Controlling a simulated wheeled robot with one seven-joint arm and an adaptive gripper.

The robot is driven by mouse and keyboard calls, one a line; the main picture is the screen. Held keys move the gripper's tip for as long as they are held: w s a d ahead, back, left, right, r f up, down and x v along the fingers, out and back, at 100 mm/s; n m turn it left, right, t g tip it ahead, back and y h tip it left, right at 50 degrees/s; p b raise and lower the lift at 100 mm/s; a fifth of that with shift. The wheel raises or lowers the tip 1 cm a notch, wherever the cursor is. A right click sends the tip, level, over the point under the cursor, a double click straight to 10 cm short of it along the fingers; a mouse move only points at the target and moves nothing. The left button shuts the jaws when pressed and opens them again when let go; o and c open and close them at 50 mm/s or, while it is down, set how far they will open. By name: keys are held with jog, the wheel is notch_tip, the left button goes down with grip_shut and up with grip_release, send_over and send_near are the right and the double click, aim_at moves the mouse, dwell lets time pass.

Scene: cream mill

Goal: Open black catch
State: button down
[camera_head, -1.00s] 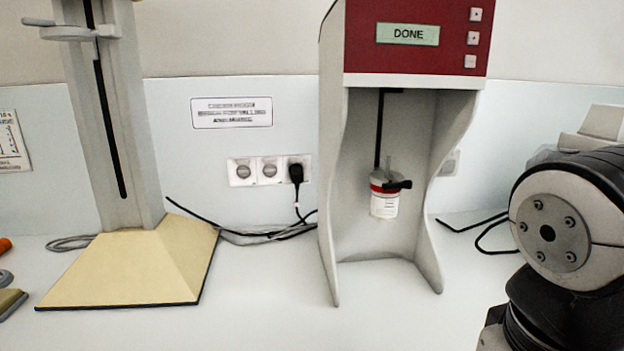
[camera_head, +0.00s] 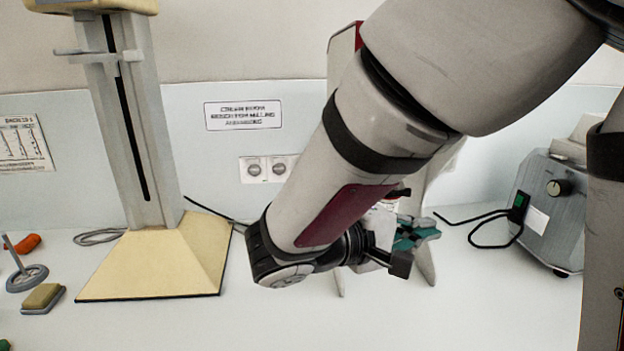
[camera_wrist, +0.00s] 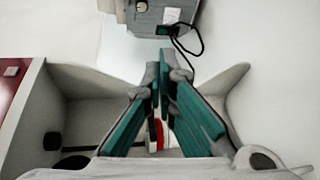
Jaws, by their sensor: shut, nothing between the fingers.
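The black catch (camera_head: 399,193) shows as a small dark piece by the red-banded white jar (camera_head: 386,205) inside the mill. My arm covers most of the mill and part of the jar in the head view. My gripper (camera_head: 430,233), with teal finger pads, is at the mill's opening, just right of and lower than the jar in the picture. In the wrist view my gripper (camera_wrist: 165,60) has its fingertips together, empty. The jar (camera_wrist: 158,135) shows only as a red and white strip between the fingers there.
The mill's side walls (camera_wrist: 235,82) flank my gripper. A grey control box (camera_head: 548,208) with a knob and cable stands at right. A stand with a cream base (camera_head: 160,262) is at left, near a yellow block (camera_head: 42,297).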

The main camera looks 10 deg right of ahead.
jog(key=w+a+n+t+y+p, duration=0.1)
jog(key=w+a+t, duration=0.2)
jog(key=a, duration=0.2)
jog(key=w+a+n+t+p, duration=0.1)
jog(key=w+a+n+t, duration=0.1)
jog(key=w+a+t, duration=0.2)
jog(key=shift+a+f+n+y, duration=0.3)
jog(key=shift+a+y, duration=0.1)
jog(key=shift+a, duration=0.8)
jog(key=shift+w+d, duration=0.1)
jog(key=p+x, duration=0.1)
jog(key=x, duration=0.8)
jog(key=shift+w+d+p, duration=0.25)
jog(key=shift+d+p, duration=0.05)
jog(key=shift+b, duration=0.3)
jog(key=shift+s+n+t+y+b, duration=0.2)
jog(key=shift+n+t+y+b, duration=0.1)
jog(key=shift+t+y+b, duration=0.1)
